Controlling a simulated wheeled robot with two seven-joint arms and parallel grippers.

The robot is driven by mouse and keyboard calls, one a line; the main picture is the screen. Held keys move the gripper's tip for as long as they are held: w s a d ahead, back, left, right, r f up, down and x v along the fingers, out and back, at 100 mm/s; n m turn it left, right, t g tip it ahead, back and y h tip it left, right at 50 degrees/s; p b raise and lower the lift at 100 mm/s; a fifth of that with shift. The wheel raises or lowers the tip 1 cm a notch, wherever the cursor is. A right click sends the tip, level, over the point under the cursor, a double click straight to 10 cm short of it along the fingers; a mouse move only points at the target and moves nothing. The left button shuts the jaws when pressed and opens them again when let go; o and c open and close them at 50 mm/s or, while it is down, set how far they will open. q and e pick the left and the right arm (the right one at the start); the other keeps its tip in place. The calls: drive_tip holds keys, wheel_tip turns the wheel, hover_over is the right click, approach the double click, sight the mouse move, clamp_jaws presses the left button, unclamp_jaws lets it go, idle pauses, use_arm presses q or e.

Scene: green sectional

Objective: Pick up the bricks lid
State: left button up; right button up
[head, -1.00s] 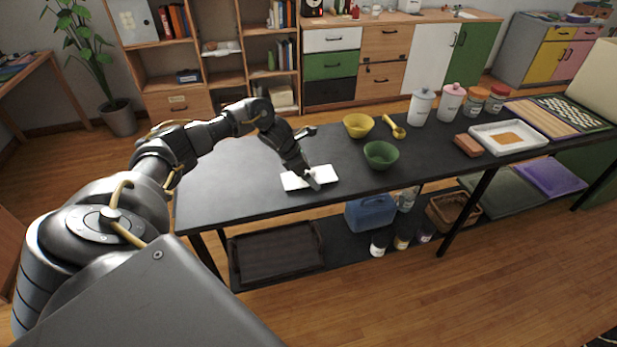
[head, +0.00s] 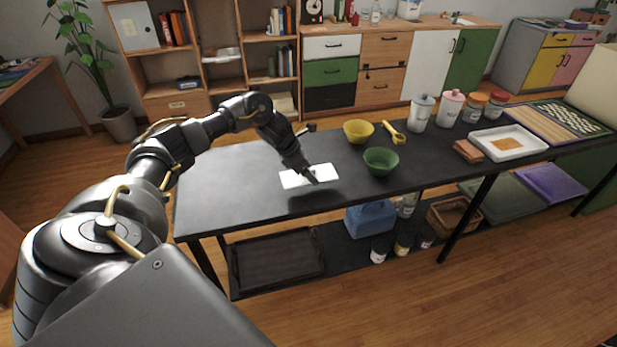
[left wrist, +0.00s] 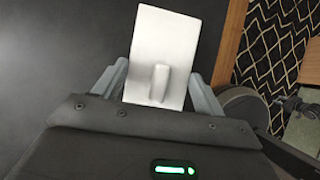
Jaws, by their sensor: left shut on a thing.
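The bricks lid appears to be the flat white rectangular plate (head: 296,178) at the front left half of the black table. My left gripper (head: 312,179) is shut on it and holds it a little above the table top, with a dark shadow below. In the left wrist view the white lid (left wrist: 168,45) has a raised rounded handle, and it sits between the fingers of my left gripper (left wrist: 160,88). The exact contact at the fingertips is partly hidden. My right gripper is not in view.
On the black table (head: 235,190) stand a green bowl (head: 381,161), a yellow bowl (head: 358,131), a yellow scoop (head: 396,134) and lidded jars (head: 451,107). Reddish bricks (head: 467,151) lie beside a white tray (head: 508,155). The table's left part is clear.

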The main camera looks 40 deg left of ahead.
use_arm(q)
drive_tip(key=s+d+r+b, duration=0.1)
drive_tip(key=s+d+r, duration=0.5)
drive_tip(key=s+r, duration=0.3)
drive_tip(key=s, duration=0.3)
drive_tip(key=shift+s+r, duration=0.3)
drive_tip(key=shift+s, duration=0.05)
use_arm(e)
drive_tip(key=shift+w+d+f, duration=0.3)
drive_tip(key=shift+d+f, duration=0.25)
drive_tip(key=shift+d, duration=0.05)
